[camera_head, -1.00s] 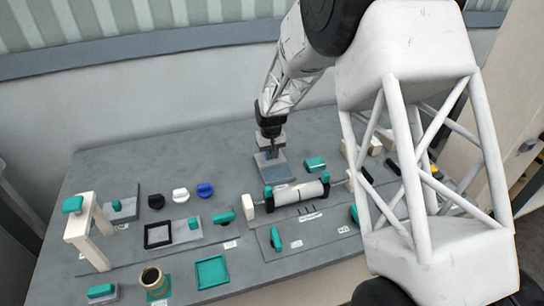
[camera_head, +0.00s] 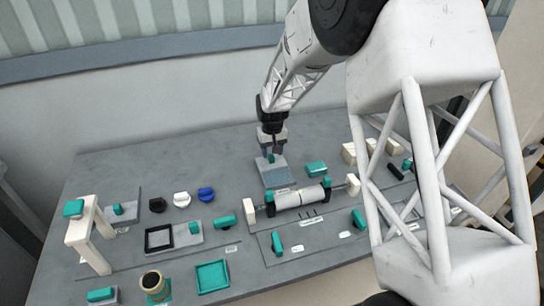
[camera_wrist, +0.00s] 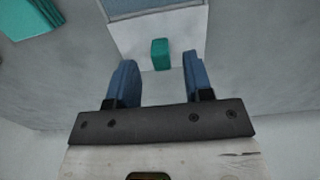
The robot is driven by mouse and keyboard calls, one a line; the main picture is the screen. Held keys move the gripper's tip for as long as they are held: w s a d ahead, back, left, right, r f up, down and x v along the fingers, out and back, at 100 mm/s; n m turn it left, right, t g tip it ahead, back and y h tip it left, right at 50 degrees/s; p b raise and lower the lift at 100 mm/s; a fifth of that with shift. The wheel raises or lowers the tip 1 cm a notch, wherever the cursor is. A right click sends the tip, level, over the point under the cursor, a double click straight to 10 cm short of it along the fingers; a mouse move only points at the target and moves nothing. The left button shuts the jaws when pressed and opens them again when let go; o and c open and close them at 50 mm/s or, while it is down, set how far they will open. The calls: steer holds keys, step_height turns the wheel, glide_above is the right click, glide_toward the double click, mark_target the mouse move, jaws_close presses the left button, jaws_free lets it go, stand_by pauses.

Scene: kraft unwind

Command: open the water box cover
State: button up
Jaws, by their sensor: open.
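The water box (camera_head: 276,176) is a low grey-blue box at the back middle of the table. A small upright teal handle (camera_head: 271,158) stands at its far edge. In the wrist view the teal handle (camera_wrist: 160,54) stands on a pale cover (camera_wrist: 127,38), with a blue-grey panel (camera_wrist: 155,6) beyond it. The cover looks closed. My gripper (camera_head: 270,149) is over the far edge of the box. In the wrist view my gripper (camera_wrist: 159,72) is open, its two blue fingers apart and empty. The handle lies ahead, between the finger lines. I cannot tell whether they touch it.
A teal block (camera_head: 316,169) lies right of the box, and a grey roller (camera_head: 299,195) with teal clamps lies in front. Black, white and blue knobs (camera_head: 182,198) stand left. A white arch (camera_head: 90,235) stands far left. The table behind the knobs is clear.

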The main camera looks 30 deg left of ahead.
mark_target(274, 157)
steer(key=shift+r, duration=2.2)
steer(key=shift+d+r, duration=0.3)
steer(key=shift+d, duration=0.1)
steer(key=s+d+r+m, duration=0.1)
steer(key=s+d+r, duration=0.2)
steer(key=d+r, duration=0.55)
steer(key=s+d+r+m+t, duration=0.1)
steer(key=s+d+r+m, duration=0.2)
steer(key=d, duration=1.1)
steer(key=s+d+r, duration=0.3)
steer(key=d+r, duration=0.4)
steer(key=d, duration=0.5)
steer(key=s+d+m, duration=0.2)
steer(key=s+d, duration=0.8)
steer(key=s, duration=0.3)
steer(key=s+d+r+m+t, duration=0.1)
steer(key=s+d+m, duration=0.2)
steer(key=s+d, duration=0.8)
steer(key=s, duration=0.3)
steer(key=shift+d+r+t, duration=0.15)
steer(key=shift+r+t, duration=0.1)
steer(key=shift+t, duration=0.05)
